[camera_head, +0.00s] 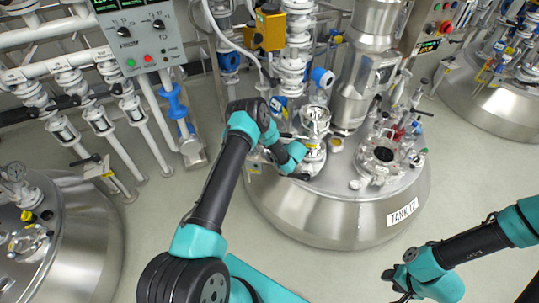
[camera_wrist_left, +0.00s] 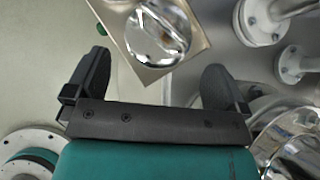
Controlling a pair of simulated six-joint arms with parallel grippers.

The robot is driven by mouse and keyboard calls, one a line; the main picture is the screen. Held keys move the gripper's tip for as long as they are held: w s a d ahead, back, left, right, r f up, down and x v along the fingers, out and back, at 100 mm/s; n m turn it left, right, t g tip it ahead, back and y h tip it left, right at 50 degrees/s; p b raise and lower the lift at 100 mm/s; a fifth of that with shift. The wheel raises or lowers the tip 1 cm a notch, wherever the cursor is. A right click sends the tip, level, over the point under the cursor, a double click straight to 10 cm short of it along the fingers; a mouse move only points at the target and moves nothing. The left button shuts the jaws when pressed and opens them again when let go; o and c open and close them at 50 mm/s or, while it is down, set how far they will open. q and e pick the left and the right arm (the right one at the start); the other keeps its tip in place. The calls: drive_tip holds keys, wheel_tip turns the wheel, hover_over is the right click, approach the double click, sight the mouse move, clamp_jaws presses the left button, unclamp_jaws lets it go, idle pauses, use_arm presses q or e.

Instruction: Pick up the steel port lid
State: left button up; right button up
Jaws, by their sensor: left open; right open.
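A shiny round steel piece that looks like the port lid (camera_wrist_left: 160,32) shows at the top of the left wrist view, on a square tan plate (camera_wrist_left: 185,53). My left gripper (camera_wrist_left: 157,85) is open and empty, with its two dark fingers apart and the lid beyond them, near the middle of the gap. In the head view my left gripper (camera_head: 287,163) is over the left side of the tank T2 (camera_head: 335,222), and the arm hides much there. My right gripper (camera_head: 395,284) is open and empty at the bottom right, over the floor.
An open round port (camera_head: 383,153) with clamps and valves is on the right of tank T2. A tall steel vessel (camera_head: 365,75) and white pipe fittings (camera_head: 295,50) stand behind. Another tank (camera_head: 85,240) is at left. Clear floor lies between the tanks.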

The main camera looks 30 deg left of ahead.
use_arm(q)
drive_tip(key=shift+w+a, duration=0.15)
drive_tip(key=shift+a, duration=0.35)
drive_tip(key=x, duration=0.5)
drive_tip(key=shift+w+a, duration=0.1)
drive_tip(key=shift+a, duration=0.1)
drive_tip(key=c, duration=0.8)
drive_tip(key=shift+r, duration=0.1)
